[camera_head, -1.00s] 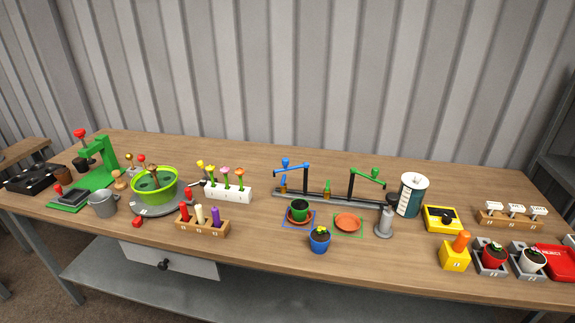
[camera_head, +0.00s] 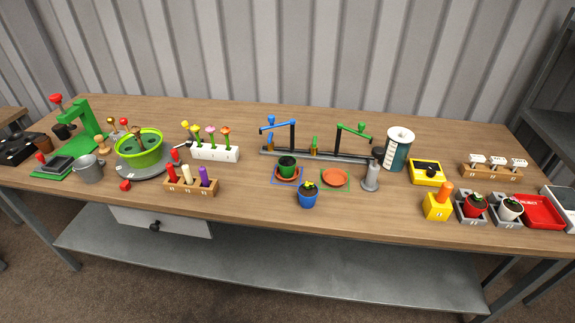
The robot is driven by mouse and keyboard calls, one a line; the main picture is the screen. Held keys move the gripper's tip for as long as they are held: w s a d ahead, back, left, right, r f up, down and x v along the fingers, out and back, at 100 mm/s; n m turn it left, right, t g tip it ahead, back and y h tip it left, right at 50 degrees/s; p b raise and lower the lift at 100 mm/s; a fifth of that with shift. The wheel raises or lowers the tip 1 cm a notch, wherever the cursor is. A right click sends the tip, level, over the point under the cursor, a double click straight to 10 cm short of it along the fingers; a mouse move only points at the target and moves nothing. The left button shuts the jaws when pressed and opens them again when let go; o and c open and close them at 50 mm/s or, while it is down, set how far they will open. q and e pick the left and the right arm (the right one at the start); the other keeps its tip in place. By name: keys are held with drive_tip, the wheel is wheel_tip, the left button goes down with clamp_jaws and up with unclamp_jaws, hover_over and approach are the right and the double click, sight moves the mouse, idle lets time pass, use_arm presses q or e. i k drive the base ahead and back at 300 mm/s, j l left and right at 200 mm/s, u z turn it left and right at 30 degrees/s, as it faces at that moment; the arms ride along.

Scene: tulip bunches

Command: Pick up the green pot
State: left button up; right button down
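The green pot (camera_head: 287,168) is small, filled with dark soil, and stands upright on a terracotta saucer (camera_head: 287,178) inside a blue square outline on the wooden table. A second, empty terracotta saucer (camera_head: 335,178) lies to its right inside a green outline. A blue pot (camera_head: 308,197) with a yellow-flowered plant stands just in front of the two saucers. Neither of my grippers is in view.
Behind the pot runs a dark rail with a blue lever arm (camera_head: 278,127) and a green lever arm (camera_head: 353,130). A wooden holder (camera_head: 190,187) is to the left. The table front near the blue pot is clear.

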sight(286, 164)
drive_tip(key=j+z, duration=0.15)
drive_tip(key=z, duration=0.7)
drive_tip(key=j+z, duration=0.8)
drive_tip(key=k+j+z, duration=0.15)
drive_tip(key=j, duration=0.15)
drive_tip(key=j+z, duration=0.1)
drive_tip(key=j, duration=0.2)
drive_tip(key=k+j+z, duration=0.15)
drive_tip(key=k+j, duration=0.15)
drive_tip(key=j, duration=0.2)
drive_tip(key=k+j, duration=0.15)
drive_tip(key=j, duration=0.2)
drive_tip(key=k+j, duration=0.1)
drive_tip(key=j, duration=0.25)
drive_tip(key=k+j, duration=0.15)
drive_tip(key=j, duration=0.2)
drive_tip(key=j+z, duration=0.05)
